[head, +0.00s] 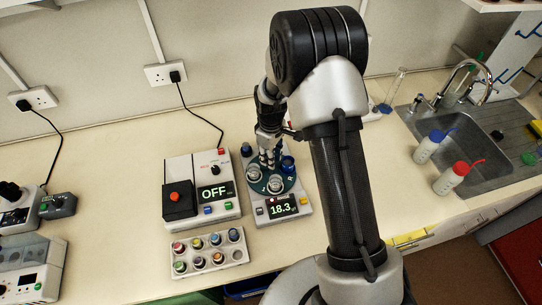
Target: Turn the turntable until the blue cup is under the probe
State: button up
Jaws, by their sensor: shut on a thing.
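The turntable (265,187) is a small dark teal disc on a light grey instrument whose display (283,208) reads about 18.3. The blue cup (288,164) stands at the disc's right, back side. Two pale cups stand on the disc, one at the left (252,171) and one at the front (275,185). My gripper (267,156) points down over the back middle of the disc, between the cups, and is shut on part of the turntable. The exact grip is small and partly hidden. I cannot make out the probe for certain.
A white box (220,168) with an OFF display and red button stands close left. A tray of several coloured-lid vials (210,253) lies in front.

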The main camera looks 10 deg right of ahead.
grip_shut()
jog(key=shift+n, duration=0.6)
jog(key=shift+n+b, duration=0.45)
jog(key=shift+n, duration=3.25)
jog(key=shift+n+b, duration=0.5)
jog(key=shift+n, duration=4.2)
